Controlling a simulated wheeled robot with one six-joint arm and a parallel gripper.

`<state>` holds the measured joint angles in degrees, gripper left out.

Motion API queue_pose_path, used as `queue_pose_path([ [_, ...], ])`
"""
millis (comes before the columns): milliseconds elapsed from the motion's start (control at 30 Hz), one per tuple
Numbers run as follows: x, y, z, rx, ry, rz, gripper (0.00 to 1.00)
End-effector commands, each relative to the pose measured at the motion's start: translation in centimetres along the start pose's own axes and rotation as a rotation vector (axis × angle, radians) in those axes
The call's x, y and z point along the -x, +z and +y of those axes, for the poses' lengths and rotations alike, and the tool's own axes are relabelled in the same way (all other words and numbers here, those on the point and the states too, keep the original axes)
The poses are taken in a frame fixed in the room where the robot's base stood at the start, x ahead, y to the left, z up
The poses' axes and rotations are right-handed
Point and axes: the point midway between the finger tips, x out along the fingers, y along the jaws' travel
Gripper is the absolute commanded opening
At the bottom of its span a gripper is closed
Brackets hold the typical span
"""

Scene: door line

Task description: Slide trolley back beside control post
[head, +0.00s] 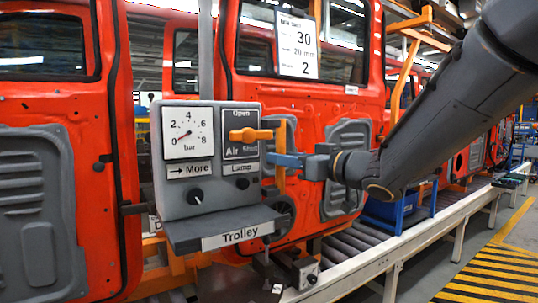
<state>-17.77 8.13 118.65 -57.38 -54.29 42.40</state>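The air lever lies level between the "Open" and "Shut" marks. My gripper (285,160) has blue fingers, just right of the post. They cross an upright orange bar (281,175); whether they hold it or only overlap it is unclear. The finger gap is hidden.
Orange-red doors (335,120) with grey panels stand in a line behind the post. A roller conveyor (385,250) with a pale rail runs to the right, with a blue crate (390,212) on it. Yellow-black floor stripes (490,275) mark clear floor at lower right.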

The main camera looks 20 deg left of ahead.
Motion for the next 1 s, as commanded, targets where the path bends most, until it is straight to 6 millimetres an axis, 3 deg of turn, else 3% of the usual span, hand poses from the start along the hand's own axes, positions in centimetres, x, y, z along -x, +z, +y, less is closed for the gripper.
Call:
queue_pose_path([
  [300, -4.3, 0.0, 0.0, -0.001, 0.001, -0.001, 0.27],
  [667, -5.0, 0.1, 0.1, -0.001, 0.003, -0.001, 0.27],
  [867, -5.0, 0.1, 0.1, 0.0, 0.003, -0.001, 0.0],
  [1000, -5.0, 0.1, 0.1, 0.0, 0.003, -0.001, 0.0],
])
